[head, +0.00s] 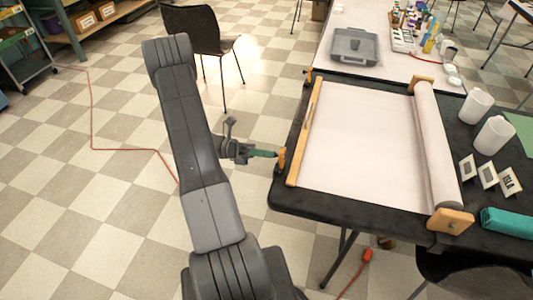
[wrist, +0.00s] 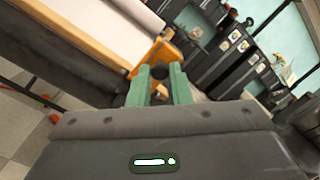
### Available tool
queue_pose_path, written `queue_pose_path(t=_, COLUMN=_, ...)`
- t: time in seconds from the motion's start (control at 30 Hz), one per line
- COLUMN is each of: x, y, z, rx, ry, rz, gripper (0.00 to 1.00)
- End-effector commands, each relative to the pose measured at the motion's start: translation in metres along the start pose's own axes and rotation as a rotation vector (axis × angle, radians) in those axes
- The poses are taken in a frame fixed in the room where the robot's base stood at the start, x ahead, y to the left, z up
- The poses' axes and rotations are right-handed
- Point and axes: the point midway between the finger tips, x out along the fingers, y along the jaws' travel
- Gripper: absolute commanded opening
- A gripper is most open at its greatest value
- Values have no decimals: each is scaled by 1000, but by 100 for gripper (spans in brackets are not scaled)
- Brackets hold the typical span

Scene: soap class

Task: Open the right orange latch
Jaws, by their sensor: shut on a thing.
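Two orange latches sit on the left edge of the black table. The near orange latch (head: 281,158) is at the lower end of the wooden bar (head: 305,135) that lies along the paper's left side. The far orange latch (head: 308,75) is at the bar's upper end. My gripper (head: 275,154) reaches the near latch from the left, its green fingers shut on it. In the wrist view the orange latch (wrist: 152,56) stands at the fingertips (wrist: 160,75), with a dark round part between the green fingers. The fingers partly hide it.
A paper roll (head: 437,145) on wooden end blocks lies across the black table (head: 350,210). White cups (head: 476,107), small cards and a teal case (head: 507,221) stand at the right. A chair (head: 205,35) is behind my arm. The floor left of the table is mostly clear.

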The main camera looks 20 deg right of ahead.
Motion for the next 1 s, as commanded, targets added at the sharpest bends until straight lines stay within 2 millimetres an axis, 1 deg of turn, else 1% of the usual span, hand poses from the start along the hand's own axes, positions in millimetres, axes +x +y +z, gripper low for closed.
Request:
queue_pose_path(t=0.2, x=0, y=1, z=-2, rx=-2, ry=2, rz=1, gripper=0)
queue_pose_path(t=0.23, x=0, y=1, z=-2, rx=-2, ry=2, rz=1, gripper=20)
queue_pose_path(t=0.33, x=0, y=1, z=-1, rx=-2, ry=1, rz=1, gripper=39)
queue_pose_path(t=0.6, x=0, y=0, z=-1, rx=-1, ry=1, rz=1, gripper=39)
queue_pose_path(t=0.73, x=-8, y=1, z=-1, rx=-1, ry=0, rz=2, gripper=39)
queue_pose_path(t=0.87, x=-29, y=2, z=-2, rx=1, ry=-1, rz=4, gripper=39)
queue_pose_path(t=1.0, x=-62, y=2, z=-2, rx=1, ry=-1, rz=5, gripper=39)
